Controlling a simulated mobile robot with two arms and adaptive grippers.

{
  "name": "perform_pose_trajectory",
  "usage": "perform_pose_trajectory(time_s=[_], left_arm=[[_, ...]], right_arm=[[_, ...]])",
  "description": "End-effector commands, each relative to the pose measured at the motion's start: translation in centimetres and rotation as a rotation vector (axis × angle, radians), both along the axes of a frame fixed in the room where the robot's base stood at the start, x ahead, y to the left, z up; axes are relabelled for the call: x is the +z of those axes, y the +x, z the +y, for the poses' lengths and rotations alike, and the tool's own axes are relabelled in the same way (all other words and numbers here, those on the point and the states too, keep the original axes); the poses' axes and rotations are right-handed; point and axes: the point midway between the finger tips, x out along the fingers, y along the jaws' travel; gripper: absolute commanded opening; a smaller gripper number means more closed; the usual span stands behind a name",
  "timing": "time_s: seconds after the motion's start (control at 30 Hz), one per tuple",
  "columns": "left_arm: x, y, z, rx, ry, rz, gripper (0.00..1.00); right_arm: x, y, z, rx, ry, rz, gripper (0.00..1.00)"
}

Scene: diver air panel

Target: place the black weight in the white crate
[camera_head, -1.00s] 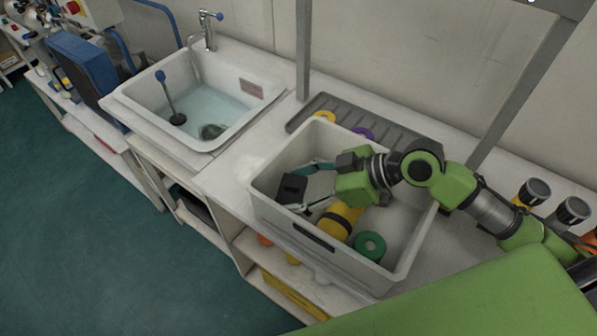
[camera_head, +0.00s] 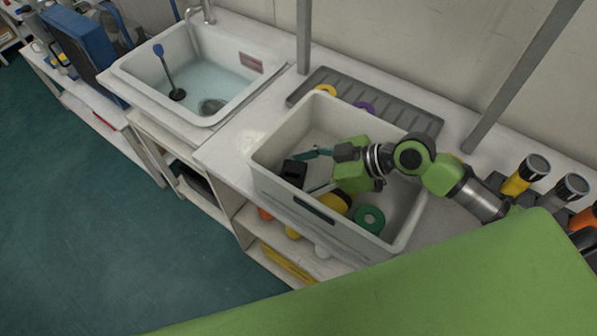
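The white crate (camera_head: 275,191) stands on the counter in the middle of the head view. My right gripper (camera_head: 300,174) reaches down into it from the right. Its two teal fingers lie on either side of the black weight (camera_head: 294,172), a small dark block, and appear shut on it. The weight is inside the crate's walls near the left end. Whether it touches the crate floor cannot be told. My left gripper is not in view.
A yellow cylinder (camera_head: 337,203), partly hidden by my gripper, and a green ring (camera_head: 369,219) lie in the crate. A grey ribbed tray (camera_head: 405,119) with yellow and purple rings lies behind. A sink (camera_head: 215,118) is at left.

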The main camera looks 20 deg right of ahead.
Motion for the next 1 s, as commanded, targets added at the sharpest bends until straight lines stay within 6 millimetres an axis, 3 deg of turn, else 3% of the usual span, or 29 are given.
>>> perform_pose_trajectory(time_s=[0.27, 0.7, 1.0], left_arm=[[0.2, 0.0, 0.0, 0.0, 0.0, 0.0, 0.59], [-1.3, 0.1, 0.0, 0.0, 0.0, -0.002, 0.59], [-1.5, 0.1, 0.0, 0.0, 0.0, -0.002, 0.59]], right_arm=[[0.3, 0.0, -0.1, 0.0, -0.001, 0.0, 0.66], [3.3, -2.6, -4.6, -0.001, -0.004, 0.004, 0.66], [4.4, -3.1, -5.4, 0.001, -0.001, 0.001, 0.66]])
